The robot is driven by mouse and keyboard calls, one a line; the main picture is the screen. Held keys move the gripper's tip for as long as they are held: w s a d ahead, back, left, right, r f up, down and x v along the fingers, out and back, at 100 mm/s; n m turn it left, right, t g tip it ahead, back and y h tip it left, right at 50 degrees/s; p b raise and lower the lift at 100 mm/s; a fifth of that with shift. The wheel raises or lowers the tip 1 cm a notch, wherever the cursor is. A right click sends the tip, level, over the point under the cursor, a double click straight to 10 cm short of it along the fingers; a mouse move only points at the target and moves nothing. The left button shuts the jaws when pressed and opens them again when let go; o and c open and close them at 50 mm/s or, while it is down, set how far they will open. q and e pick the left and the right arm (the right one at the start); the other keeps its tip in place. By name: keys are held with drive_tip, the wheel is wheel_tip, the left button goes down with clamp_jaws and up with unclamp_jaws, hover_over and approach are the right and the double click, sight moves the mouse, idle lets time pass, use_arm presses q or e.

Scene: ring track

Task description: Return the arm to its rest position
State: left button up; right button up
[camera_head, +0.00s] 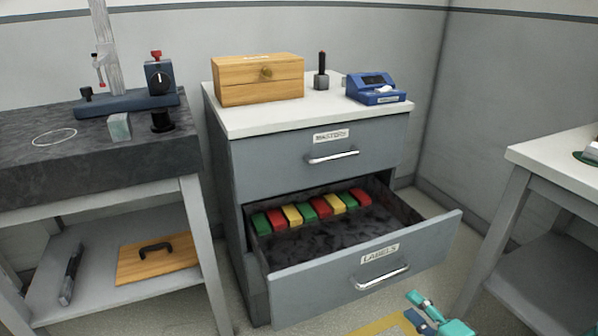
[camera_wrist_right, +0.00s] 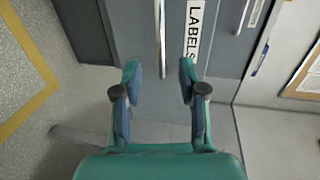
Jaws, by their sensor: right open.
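My right gripper (camera_head: 416,308) is at the bottom edge of the head view, in front of the open drawer labelled LABELS (camera_head: 362,273). In the right wrist view my right gripper (camera_wrist_right: 159,70) is open, with its two teal and blue fingers apart and nothing between them. Beyond the fingertips are the drawer's bar handle (camera_wrist_right: 160,35) and its LABELS tag (camera_wrist_right: 196,28). The fingers appear clear of the handle. My left gripper is in neither view.
The pulled-out drawer holds a row of red, yellow and green blocks (camera_head: 309,208). A wooden box (camera_head: 258,80) and a blue device (camera_head: 376,89) stand on the cabinet. A dark-topped bench (camera_head: 90,155) is at left, a white-topped table (camera_head: 560,165) at right.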

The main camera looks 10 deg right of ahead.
drive_tip(key=w+a+f+n+g+y, duration=0.1)
drive_tip(key=a+f+g+y, duration=0.1)
drive_tip(key=a+f, duration=0.55)
drive_tip(key=w+a+f+n+g+y, duration=0.1)
drive_tip(key=a+f+n+g+y, duration=0.2)
drive_tip(key=a, duration=0.8)
drive_tip(key=s+a+f+n+g+h, duration=0.25)
drive_tip(key=s+a+f+g, duration=0.2)
drive_tip(key=f, duration=0.65)
drive_tip(key=s+f+n+g+h, duration=0.1)
drive_tip(key=s+f+n+g, duration=0.5)
drive_tip(key=s, duration=0.5)
wheel_tip(320, 180, up, 35)
drive_tip(key=n+p, duration=0.1)
drive_tip(key=p, duration=3.3)
drive_tip(key=shift+w+d+t, duration=0.2)
drive_tip(key=shift+w+t, duration=0.05)
drive_tip(key=shift+t, duration=0.1)
drive_tip(key=shift+f+n, duration=0.15)
drive_tip(key=shift+n, duration=0.1)
